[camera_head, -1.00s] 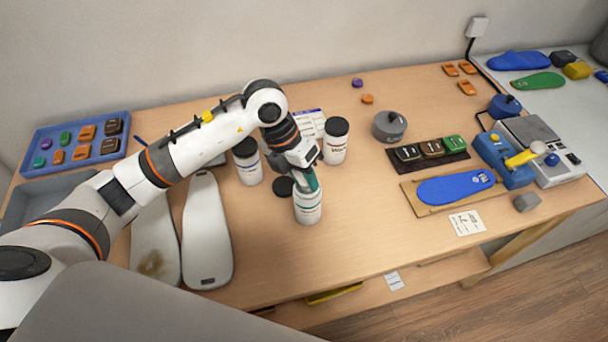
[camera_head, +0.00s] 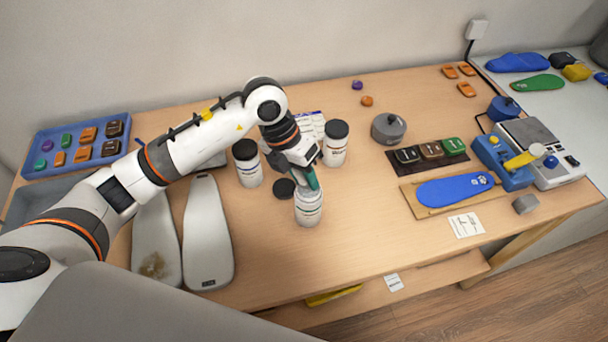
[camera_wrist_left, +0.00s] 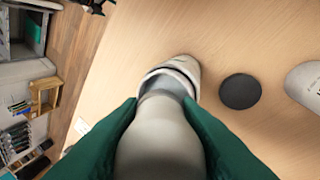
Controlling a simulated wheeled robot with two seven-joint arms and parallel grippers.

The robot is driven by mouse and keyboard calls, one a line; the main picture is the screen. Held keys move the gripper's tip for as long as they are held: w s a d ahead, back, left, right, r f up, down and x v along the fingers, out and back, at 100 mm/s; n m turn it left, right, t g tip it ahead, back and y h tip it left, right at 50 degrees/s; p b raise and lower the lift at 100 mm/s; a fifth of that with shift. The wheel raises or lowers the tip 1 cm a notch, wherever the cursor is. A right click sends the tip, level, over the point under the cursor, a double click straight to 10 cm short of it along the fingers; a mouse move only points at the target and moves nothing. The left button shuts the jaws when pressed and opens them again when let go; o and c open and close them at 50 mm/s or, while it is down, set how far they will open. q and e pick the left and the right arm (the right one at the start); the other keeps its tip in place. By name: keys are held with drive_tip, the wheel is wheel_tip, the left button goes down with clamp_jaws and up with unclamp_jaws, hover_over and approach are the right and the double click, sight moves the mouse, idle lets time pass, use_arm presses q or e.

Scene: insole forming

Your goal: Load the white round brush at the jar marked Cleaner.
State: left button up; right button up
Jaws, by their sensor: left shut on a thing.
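The jar (camera_head: 308,210), white with its top open, stands upright near the middle of the table. Its label is too small to read here. In the left wrist view the jar's rim (camera_wrist_left: 188,66) shows beyond the brush. My left gripper (camera_head: 309,182), with green fingers, is right over the jar mouth. In the left wrist view it is shut on the white round brush (camera_wrist_left: 158,140), whose pale, rounded body points at the jar. The brush's far end is at or inside the mouth; its depth is hidden. My right gripper is not in view.
A black lid (camera_head: 284,188) lies beside the jar. Two dark-lidded jars stand behind, one left (camera_head: 248,167) and one right (camera_head: 335,148). Two pale insole-shaped pieces (camera_head: 207,240) lie at left. A blue insole (camera_head: 455,190) on a board is at right. The table front is clear.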

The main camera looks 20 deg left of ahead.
use_arm(q)
drive_tip(key=shift+r+p, duration=1.6)
drive_tip(key=shift+r, duration=1.3)
drive_tip(key=shift+d, duration=0.1)
